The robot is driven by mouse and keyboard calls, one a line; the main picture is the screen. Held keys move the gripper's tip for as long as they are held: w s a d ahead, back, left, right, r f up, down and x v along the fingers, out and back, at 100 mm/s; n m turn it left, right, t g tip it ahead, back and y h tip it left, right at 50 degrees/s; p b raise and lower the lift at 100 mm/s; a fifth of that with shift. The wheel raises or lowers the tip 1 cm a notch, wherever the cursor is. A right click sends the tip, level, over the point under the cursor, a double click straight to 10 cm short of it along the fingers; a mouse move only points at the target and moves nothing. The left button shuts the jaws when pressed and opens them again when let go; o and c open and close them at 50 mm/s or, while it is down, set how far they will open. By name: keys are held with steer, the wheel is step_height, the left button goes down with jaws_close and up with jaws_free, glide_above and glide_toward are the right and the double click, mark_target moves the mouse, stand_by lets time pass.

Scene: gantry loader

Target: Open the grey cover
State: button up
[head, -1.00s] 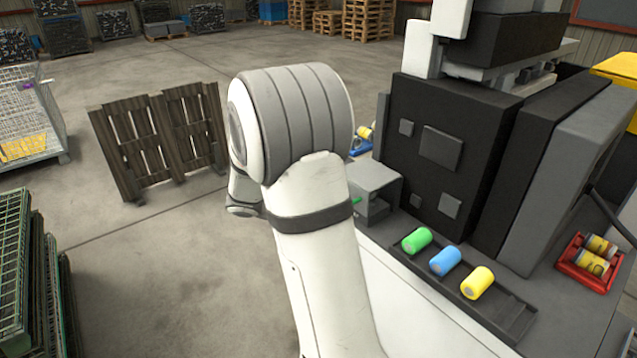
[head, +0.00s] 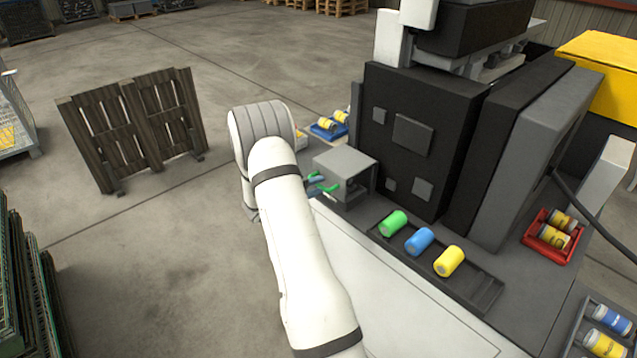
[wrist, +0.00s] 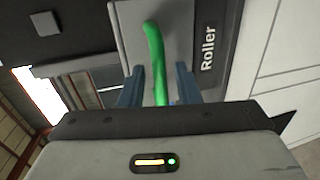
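My gripper (wrist: 158,88) has two blue fingers, one on each side of the handle. They look spread, with a small gap beside the handle. In the head view my gripper (head: 316,180) is small and partly hidden by my arm.
A dark tray (head: 480,285) with green, blue and yellow rollers lies right of the box. A red tray (head: 545,250) and a blue tray (head: 325,132) hold more cans. The black machine (head: 415,140) stands behind. The floor to the left is clear up to a wooden pallet (head: 135,125).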

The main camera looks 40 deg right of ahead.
steer(key=shift+x, duration=0.8)
steer(key=shift+c, duration=0.5)
jaws_close()
steer(key=shift+a, duration=0.1)
